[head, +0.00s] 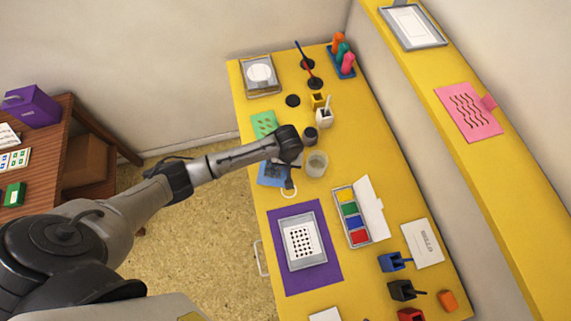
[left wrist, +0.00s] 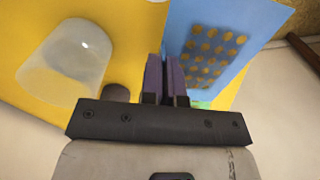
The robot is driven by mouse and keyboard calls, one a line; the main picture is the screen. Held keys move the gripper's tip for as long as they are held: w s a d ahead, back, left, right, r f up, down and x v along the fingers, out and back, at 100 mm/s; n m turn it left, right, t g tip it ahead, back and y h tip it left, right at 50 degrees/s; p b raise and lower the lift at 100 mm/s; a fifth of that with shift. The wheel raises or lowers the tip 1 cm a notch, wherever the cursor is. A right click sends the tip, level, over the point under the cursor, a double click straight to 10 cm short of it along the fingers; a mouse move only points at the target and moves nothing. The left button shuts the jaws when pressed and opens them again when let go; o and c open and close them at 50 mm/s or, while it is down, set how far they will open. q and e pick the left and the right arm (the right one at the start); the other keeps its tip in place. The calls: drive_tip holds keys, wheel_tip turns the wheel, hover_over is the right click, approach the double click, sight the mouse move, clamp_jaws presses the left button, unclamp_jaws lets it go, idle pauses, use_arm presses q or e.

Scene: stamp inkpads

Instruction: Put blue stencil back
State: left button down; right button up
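The blue stencil (head: 272,174) is at the left edge of the yellow table, partly hidden by my left gripper (head: 290,187). In the left wrist view the stencil (left wrist: 207,55) fills the upper right and shows rows of dark-yellow holes. My left gripper's fingers (left wrist: 166,80) are close together at the stencil's edge and appear shut on it. The exact contact is hidden between the fingers. I cannot tell whether the stencil rests on the table or is slightly raised. My right gripper is not in view.
A translucent cup (head: 317,164) stands close to the right of my left gripper, with a dark jar (head: 310,135) behind. A green stencil (head: 263,124) lies farther back. A purple mat (head: 279,222) with a framed dotted card lies in front. An inkpad box (head: 352,215) is at right.

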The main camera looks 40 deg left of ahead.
use_arm(q)
drive_tip(key=shift+f+b, duration=0.5)
drive_tip(key=shift+f, duration=1.95)
drive_tip(key=c, duration=1.8)
unclamp_jaws()
drive_tip(key=shift+f, duration=0.15)
drive_tip(key=o, duration=0.4)
drive_tip(key=shift+o, duration=0.2)
wheel_tip(320, 180, up, 12)
drive_tip(key=p, duration=0.2)
drive_tip(key=shift+r+p, duration=0.25)
drive_tip(key=shift+p, duration=0.05)
